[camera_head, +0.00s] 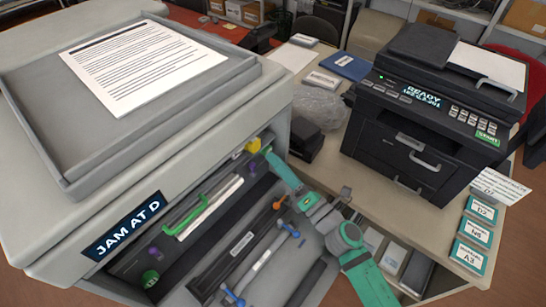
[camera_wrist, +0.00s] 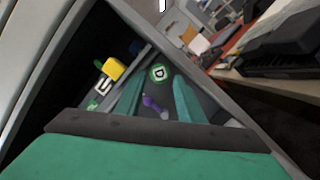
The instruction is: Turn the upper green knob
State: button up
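The large printer (camera_head: 140,190) has its front open and its panel reads "JAM AT D". A green round piece (camera_head: 150,278) sits at the lower left of the opening, and a long green handle (camera_head: 185,215) lies above it. A green disc marked D (camera_wrist: 158,72) shows in the wrist view beyond my fingertips; I cannot tell which green part is the upper knob. My gripper (camera_wrist: 160,77) is open, with two teal fingers apart and nothing clearly between them. In the head view, my gripper (camera_head: 271,158) is at the opening's upper right, near a yellow knob (camera_head: 253,146).
A purple lever (camera_wrist: 152,105) is seen between the fingers. Orange and blue levers (camera_head: 235,297) lie lower in the opening. A black printer (camera_head: 440,120) stands on the right-hand table.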

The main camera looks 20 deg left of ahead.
aim_at(266, 150)
jog(key=shift+x, duration=1.25)
jog(key=c, duration=0.8)
jog(key=shift+m, duration=0.4)
jog(key=shift+s+r+m+g+h, duration=0.15)
jog(key=shift+m+h, duration=0.45)
jog(key=shift+m, duration=1.65)
jog(key=shift+w+r+m+g+h, duration=0.15)
jog(key=shift+m+h, duration=0.45)
jog(key=shift+m, duration=1.7)
jog(key=shift+s+r+m+g+h, duration=0.2)
jog(key=shift+m+h, duration=0.4)
jog(key=shift+m, duration=1.65)
